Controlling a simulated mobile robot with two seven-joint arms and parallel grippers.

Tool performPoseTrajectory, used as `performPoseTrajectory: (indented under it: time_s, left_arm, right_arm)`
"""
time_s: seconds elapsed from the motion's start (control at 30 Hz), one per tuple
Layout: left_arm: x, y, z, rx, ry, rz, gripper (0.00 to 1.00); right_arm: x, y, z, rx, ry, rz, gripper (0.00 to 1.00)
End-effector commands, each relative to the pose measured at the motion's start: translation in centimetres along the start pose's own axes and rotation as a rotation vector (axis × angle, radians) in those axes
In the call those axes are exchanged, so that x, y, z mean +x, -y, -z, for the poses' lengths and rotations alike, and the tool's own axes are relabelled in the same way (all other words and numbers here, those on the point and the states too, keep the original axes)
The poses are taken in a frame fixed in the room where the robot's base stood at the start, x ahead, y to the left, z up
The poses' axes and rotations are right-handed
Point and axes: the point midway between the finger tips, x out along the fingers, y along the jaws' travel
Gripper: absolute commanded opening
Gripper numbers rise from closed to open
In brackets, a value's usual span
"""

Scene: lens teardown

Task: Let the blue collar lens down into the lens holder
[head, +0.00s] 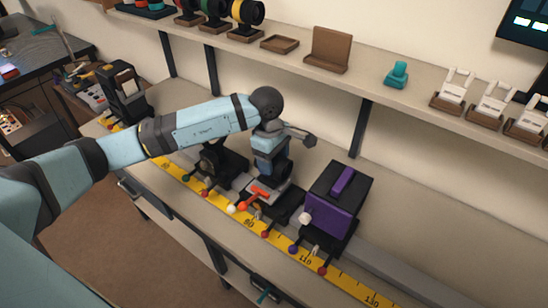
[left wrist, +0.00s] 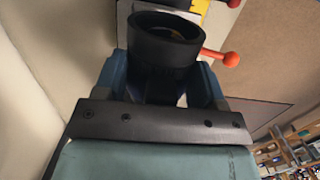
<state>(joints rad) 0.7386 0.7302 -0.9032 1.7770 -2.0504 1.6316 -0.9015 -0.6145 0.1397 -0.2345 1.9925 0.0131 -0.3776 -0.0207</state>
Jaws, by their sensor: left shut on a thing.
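My left gripper (head: 270,170) points down over the yellow-scaled rail, above a carriage with a red-orange lever (head: 258,192). In the left wrist view a black lens barrel (left wrist: 165,40) stands between the fingers, and the gripper is shut on it. No blue collar can be made out on the barrel; the fingers are blue too. An orange knob (left wrist: 231,59) shows just right of the barrel. The lens holder is mostly hidden under the gripper, so I cannot tell whether the lens touches it. My right gripper is not in view.
A black and purple box (head: 338,205) stands on the rail close to the right of the gripper. A black mount (head: 218,160) stands close to its left. Behind, a wall shelf (head: 365,85) carries lenses, wooden stands and a teal piece (head: 397,74).

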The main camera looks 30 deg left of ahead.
Motion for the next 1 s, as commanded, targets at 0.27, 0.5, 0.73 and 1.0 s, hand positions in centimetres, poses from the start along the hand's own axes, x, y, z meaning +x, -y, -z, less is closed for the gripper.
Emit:
performPoseTrajectory:
  time_s: [0.27,0.5,0.73,1.0]
  left_arm:
    - [0.4,0.0,0.1,0.000,0.000,-0.002,0.26]
    - [0.7,0.0,0.1,0.000,0.000,-0.002,0.26]
    - [1.1,0.0,0.1,0.000,0.000,-0.002,0.26]
    - [1.2,0.0,0.1,0.000,0.000,-0.001,0.80]
  right_arm:
    - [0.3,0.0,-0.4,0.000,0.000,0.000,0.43]
    - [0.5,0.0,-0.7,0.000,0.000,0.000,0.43]
    - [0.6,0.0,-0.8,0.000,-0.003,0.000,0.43]
    - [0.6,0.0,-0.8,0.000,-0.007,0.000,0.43]
